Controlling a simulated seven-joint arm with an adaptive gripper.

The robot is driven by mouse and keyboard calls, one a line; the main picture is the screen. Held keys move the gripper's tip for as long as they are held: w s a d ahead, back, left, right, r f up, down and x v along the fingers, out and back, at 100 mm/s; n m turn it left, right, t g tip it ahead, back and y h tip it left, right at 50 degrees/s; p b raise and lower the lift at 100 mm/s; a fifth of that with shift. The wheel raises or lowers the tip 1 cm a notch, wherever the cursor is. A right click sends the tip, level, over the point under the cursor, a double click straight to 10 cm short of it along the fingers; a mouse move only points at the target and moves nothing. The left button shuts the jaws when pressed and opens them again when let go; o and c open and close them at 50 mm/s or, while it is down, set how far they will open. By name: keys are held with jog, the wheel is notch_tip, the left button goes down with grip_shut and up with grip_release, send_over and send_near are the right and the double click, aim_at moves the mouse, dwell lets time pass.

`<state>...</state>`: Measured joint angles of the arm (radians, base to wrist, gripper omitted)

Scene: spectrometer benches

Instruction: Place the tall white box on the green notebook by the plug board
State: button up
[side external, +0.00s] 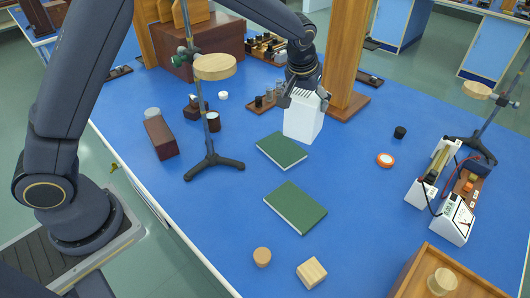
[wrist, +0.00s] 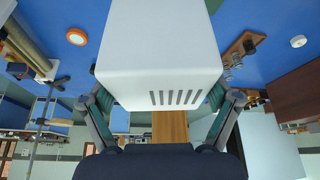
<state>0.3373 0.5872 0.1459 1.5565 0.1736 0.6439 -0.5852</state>
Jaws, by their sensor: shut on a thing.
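The tall white box (side external: 303,120) is upright in my gripper (side external: 307,94), which is shut on its upper part. In the wrist view the box (wrist: 162,50) fills the top middle, slots showing, between the two fingers of my gripper (wrist: 160,100). I cannot tell whether its base touches the table. One green notebook (side external: 282,150) lies flat just in front of the box. A second green notebook (side external: 295,207) lies nearer the camera. A wooden board with coloured parts and a red wire (side external: 468,188) is at the right; I cannot tell whether it is the plug board.
A lamp-like stand (side external: 213,160) with a round wooden top is left of the notebooks. A wooden post (side external: 348,60) rises right behind the box. A small board with vials (side external: 262,103) is left of the box. Meters (side external: 458,222) stand right.

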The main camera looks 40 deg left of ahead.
jog(key=w+a+f+n, duration=0.1)
jog(key=a+f+n, duration=0.1)
jog(key=a, duration=0.6)
notch_tip(320, 180, down, 9)
jog(key=shift+w+a+y, duration=0.15)
jog(key=shift+w+y, duration=0.05)
jog(key=shift+y, duration=0.1)
jog(key=shift+f, duration=0.2)
jog(key=o, duration=1.3)
jog(key=shift+f, duration=0.1)
jog(key=v, duration=1.2)
jog(key=shift+r, duration=0.2)
